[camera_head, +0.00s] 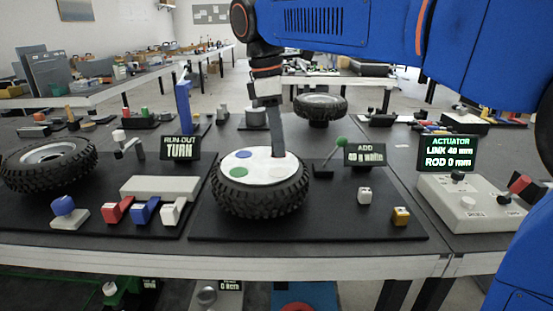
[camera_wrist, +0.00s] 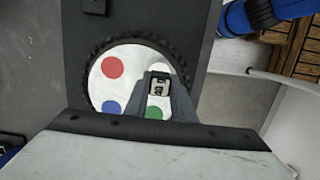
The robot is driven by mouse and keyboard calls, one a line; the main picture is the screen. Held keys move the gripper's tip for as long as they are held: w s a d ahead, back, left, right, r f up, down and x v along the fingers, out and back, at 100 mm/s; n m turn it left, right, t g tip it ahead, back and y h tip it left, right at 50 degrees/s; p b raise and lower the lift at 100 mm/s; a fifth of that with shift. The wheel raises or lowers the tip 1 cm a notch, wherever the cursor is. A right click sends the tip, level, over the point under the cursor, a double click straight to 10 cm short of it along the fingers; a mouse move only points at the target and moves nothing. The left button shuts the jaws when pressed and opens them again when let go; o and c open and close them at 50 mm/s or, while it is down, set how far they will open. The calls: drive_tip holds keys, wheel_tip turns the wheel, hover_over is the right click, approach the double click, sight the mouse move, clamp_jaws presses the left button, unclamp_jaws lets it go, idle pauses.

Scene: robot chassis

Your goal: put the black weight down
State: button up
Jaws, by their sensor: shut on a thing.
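My gripper (camera_head: 278,152) points down over the right rear part of a tyre (camera_head: 262,203) lying flat on a dark mat. In the wrist view, my gripper (camera_wrist: 165,97) is shut on a small black weight (camera_wrist: 159,86) with pale markings. The weight is over the right part of the tyre's white disc (camera_wrist: 131,82); I cannot tell whether it touches the disc. The disc bears a red patch (camera_wrist: 112,67), a blue patch (camera_wrist: 110,107) and a partly covered green patch (camera_wrist: 154,113). The head view does not show the weight clearly.
An actuator box (camera_head: 470,202) is farther right.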

sight(279, 172)
drive_tip(key=shift+f, duration=2.3)
drive_tip(key=shift+f, duration=0.1)
drive_tip(key=o, duration=1)
drive_tip(key=r, duration=0.4)
drive_tip(key=a+r, duration=0.1)
drive_tip(key=r, duration=0.7)
drive_tip(key=shift+a+r, duration=0.1)
drive_tip(key=shift+a, duration=0.25)
